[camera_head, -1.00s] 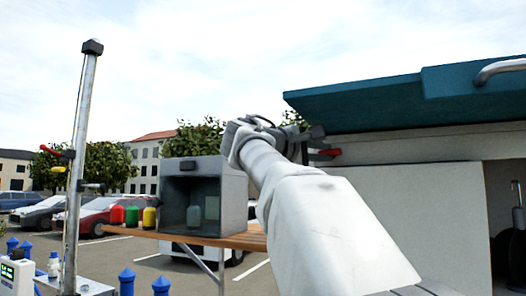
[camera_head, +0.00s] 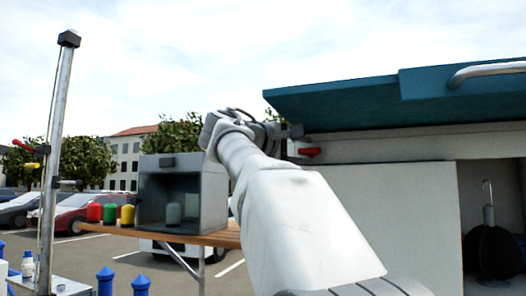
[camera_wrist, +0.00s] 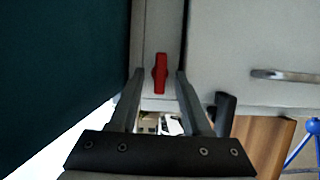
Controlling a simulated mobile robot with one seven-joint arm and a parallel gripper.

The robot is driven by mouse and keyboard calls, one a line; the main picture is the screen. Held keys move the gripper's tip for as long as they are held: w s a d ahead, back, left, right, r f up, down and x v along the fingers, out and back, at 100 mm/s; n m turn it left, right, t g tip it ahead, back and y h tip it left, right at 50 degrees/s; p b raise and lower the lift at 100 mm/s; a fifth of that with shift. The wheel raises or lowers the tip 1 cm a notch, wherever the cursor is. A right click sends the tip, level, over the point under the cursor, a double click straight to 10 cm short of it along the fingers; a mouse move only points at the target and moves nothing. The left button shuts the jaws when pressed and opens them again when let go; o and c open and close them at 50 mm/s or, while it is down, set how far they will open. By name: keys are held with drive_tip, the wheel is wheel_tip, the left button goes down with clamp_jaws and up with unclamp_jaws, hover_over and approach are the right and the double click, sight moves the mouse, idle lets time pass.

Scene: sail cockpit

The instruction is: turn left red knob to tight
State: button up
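The red knob (camera_wrist: 160,74) shows in the wrist view on a pale vertical strip, between and just beyond my gripper's fingertips. Its long handle lies along the strip. My gripper (camera_wrist: 158,74) is open, with a finger on each side of the knob and a gap on both sides. In the head view a red knob (camera_head: 309,151) sits under the teal overhang, right of my wrist. My arm covers part of the white front below it, and the fingertips are hard to make out there.
The teal overhang (camera_head: 400,95) hangs close above my wrist. A grey box (camera_head: 183,200) stands on a wooden table left of my arm, beside red, green and yellow bottles. A metal handle (camera_wrist: 285,75) is on the panel to the right in the wrist view. A mast post stands far left.

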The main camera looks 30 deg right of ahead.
drive_tip(key=shift+a, duration=0.1)
drive_tip(key=b+v, duration=0.2)
drive_tip(key=v, duration=1.5)
drive_tip(key=shift+b, duration=0.4)
wheel_tip(320, 180, down, 25)
drive_tip(key=s+n+t+y+b, duration=0.2)
drive_tip(key=n+y, duration=0.1)
drive_tip(key=y, duration=0.5)
drive_tip(key=s+a+f+m+y, duration=0.2)
drive_tip(key=s+a+f+y, duration=0.1)
drive_tip(key=f, duration=0.6)
drive_tip(key=s+a+f+m+g+y, duration=0.1)
drive_tip(key=s+a+f+m+y, duration=0.1)
drive_tip(key=s+f, duration=0.3)
drive_tip(key=s+a+f+m+g+y+b, duration=0.1)
drive_tip(key=s+a+f+y, duration=0.3)
drive_tip(key=f, duration=0.9)
drive_tip(key=shift+s+a+f+m, duration=0.2)
drive_tip(key=shift+s+f+m, duration=0.15)
drive_tip(key=shift+m, duration=0.35)
